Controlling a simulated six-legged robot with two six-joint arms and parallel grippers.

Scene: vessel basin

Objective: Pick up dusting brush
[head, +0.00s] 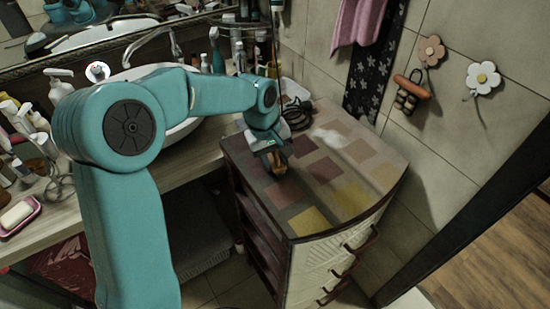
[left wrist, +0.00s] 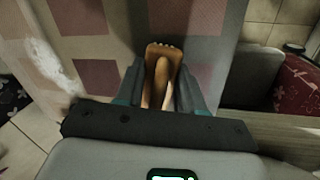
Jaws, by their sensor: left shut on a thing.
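The dusting brush shows in the left wrist view as a tan-brown piece (left wrist: 162,62) with a pale scalloped end, between the two fingers. My left gripper (left wrist: 161,88) is shut on it. In the head view my left gripper (head: 277,160) is over the patterned top of the drawer cabinet (head: 350,160), with a small brown part of the brush (head: 281,167) showing below it. The rest of the brush is hidden by the gripper. I cannot tell whether the brush touches the cabinet top. My right gripper is not in view.
A coiled black cord (head: 297,114) lies at the cabinet's back edge, near several bottles. The basin (head: 183,130) and a counter with bottles and a soap dish (head: 18,213) are at left. Most of the cabinet top is clear. A tiled wall stands behind it.

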